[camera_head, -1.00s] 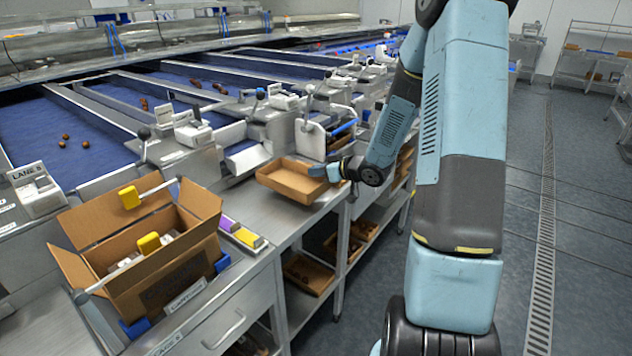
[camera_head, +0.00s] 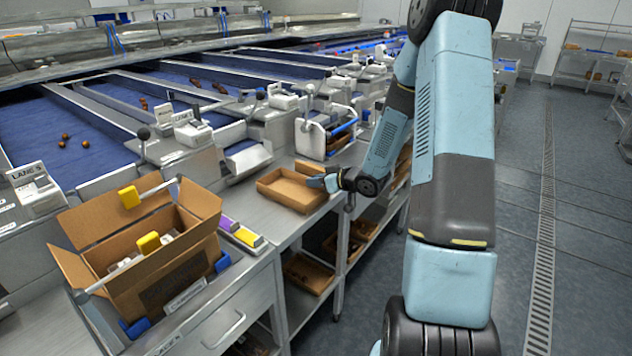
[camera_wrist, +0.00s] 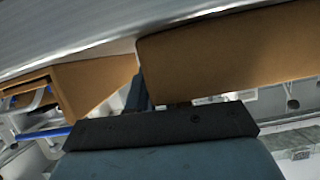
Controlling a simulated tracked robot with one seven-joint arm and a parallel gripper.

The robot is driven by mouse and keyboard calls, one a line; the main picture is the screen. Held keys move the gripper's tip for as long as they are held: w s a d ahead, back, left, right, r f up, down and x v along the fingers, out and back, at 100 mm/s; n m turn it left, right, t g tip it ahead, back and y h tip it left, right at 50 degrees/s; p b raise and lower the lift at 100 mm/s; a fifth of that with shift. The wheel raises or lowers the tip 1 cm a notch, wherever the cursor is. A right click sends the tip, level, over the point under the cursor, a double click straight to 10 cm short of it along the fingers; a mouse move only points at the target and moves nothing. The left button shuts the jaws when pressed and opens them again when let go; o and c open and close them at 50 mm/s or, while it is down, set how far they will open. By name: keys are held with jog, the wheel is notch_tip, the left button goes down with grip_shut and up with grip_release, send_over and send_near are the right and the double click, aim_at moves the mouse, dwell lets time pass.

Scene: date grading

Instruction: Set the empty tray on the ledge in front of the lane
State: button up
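The empty cardboard tray (camera_head: 291,189) is at the steel ledge (camera_head: 250,210) in front of the lane, open side up. It looks level, and I cannot tell whether its base touches the ledge. My gripper (camera_head: 328,181) is at the tray's right end. In the wrist view the brown tray wall (camera_wrist: 230,55) runs across the top right, with the gripper's dark body below it. The fingers look closed on the tray's wall, but the fingertips are mostly hidden.
A metal rack with a blue handle (camera_head: 328,132) stands behind the tray. More trays (camera_head: 308,272) sit on the shelf below.

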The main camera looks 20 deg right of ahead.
jog(key=shift+o, duration=1.1)
jog(key=v, duration=1.2)
jog(key=s+d+r+m+h, duration=0.1)
jog(key=s+r+m+h, duration=0.15)
jog(key=r+h, duration=0.4)
jog(key=s+d+r+m+h, duration=0.1)
jog(key=s+r+h, duration=0.25)
jog(key=r, duration=0.65)
jog(key=s+a+r+m+g, duration=0.1)
jog(key=s+a+r, duration=0.1)
jog(key=s, duration=0.5)
jog(key=s+a+r+m+g+y, duration=0.1)
jog(key=s+a+r+g, duration=0.1)
jog(key=s+a, duration=0.3)
jog(key=s+a+r+m+g+y, duration=0.1)
jog(key=s+a, duration=0.3)
jog(key=s, duration=0.6)
jog(key=shift+s+r+g, duration=0.3)
jog(key=shift+r+g, duration=0.3)
